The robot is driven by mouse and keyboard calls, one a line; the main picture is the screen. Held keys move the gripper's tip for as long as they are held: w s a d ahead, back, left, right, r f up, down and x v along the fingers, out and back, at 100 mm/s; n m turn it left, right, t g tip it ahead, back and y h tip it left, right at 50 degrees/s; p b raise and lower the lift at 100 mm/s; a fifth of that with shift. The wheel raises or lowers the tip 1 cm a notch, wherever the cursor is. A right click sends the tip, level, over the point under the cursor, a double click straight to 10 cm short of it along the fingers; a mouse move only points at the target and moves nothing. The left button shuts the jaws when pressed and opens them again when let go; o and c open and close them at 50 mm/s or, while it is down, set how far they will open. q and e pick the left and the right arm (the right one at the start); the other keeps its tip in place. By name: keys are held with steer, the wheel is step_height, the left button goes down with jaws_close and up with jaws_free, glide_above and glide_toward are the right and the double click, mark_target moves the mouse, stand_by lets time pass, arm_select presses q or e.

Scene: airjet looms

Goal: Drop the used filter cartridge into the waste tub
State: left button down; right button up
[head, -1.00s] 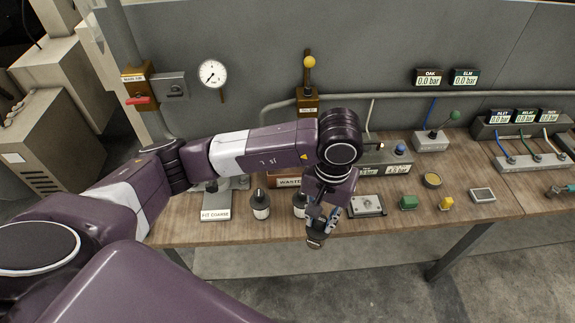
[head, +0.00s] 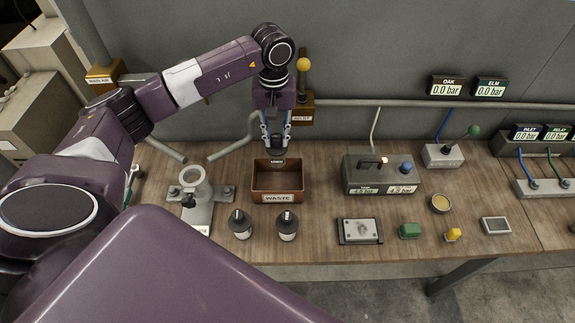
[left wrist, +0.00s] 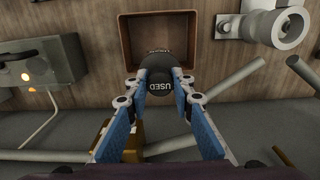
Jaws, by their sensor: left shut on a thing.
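My left gripper (head: 276,146) is shut on the used filter cartridge (head: 277,161), a dark cylinder. In the left wrist view the cartridge (left wrist: 160,87) sits between the blue fingers and its end reads USED. The waste tub (head: 277,198) is a brown open box with a WASTE label on its front, standing on the bench. The cartridge hangs at the tub's back side in the head view, seemingly over or just above the rim. The tub (left wrist: 123,38) shows past the cartridge in the wrist view, with its floor bare. My right gripper is not in view.
Two dark-topped cartridges (head: 241,224) (head: 287,226) stand in front of the tub. A grey filter housing (head: 196,190) is to its left. A grey control box (head: 381,174) is to its right. A pipe and a yellow-knobbed lever (head: 303,65) are behind.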

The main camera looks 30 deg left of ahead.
mark_target(274, 146)
arm_select(q)
steer(key=shift+s+f+b, duration=0.65)
steer(key=shift+s+f, duration=0.3)
steer(key=shift+f, duration=0.1)
steer(key=shift+w+f+b, duration=0.2)
steer(key=shift+f, duration=0.4)
steer(key=shift+w+f+b, duration=0.15)
steer(key=shift+f+b, duration=0.05)
steer(key=shift+f, duration=0.85)
steer(key=c, duration=1.7)
jaws_free()
steer(key=shift+o, duration=0.5)
steer(key=shift+r, duration=0.1)
step_height(274, 146, up, 12)
steer(key=shift+f, duration=0.1)
steer(key=shift+s, duration=0.1)
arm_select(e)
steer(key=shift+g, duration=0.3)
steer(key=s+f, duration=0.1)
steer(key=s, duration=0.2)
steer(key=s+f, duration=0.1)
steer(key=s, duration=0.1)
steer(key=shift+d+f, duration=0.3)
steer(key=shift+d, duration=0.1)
